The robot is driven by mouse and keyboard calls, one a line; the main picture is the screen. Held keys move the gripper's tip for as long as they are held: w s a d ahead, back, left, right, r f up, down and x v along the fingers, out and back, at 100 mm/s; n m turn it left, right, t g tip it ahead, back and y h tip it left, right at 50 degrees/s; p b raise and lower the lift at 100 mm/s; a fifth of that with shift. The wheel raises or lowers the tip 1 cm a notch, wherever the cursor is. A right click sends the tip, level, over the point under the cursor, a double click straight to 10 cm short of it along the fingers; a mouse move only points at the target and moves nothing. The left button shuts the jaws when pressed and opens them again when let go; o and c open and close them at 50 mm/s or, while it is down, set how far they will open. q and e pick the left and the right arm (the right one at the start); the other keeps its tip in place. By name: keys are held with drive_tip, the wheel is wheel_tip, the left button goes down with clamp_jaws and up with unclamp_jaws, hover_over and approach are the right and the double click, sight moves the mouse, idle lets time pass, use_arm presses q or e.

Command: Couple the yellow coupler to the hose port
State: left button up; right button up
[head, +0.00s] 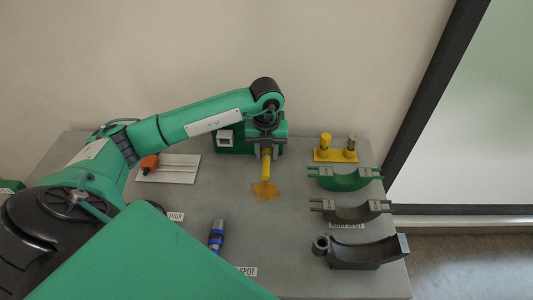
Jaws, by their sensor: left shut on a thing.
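My left gripper (266,148) points down over the back middle of the grey table and is shut on the yellow coupler (266,168). The coupler hangs below the fingers, just above or at an orange-brown patch (265,190) on the table; I cannot tell whether it touches. A green unit (235,138) with a white square part (225,138) stands behind and left of the gripper, partly hidden by it. I cannot pick out the hose port for sure. My right gripper is not in view.
A yellow stand (335,156) with two upright posts is at the back right. Green (345,181), dark grey (350,213) and black (362,253) curved saddles line the right side. A blue-banded cylinder (217,235) lies in front; an orange-handled item (149,163) lies on a white plate (180,166).

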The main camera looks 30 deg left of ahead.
use_arm(q)
drive_tip(key=shift+w+a, duration=0.1)
drive_tip(key=shift+w, duration=0.1)
drive_tip(key=o, duration=1.2)
drive_tip(key=shift+r, duration=0.3)
wheel_tip(320, 180, up, 13)
drive_tip(key=shift+r+b, duration=0.15)
drive_tip(key=shift+b, duration=1.1)
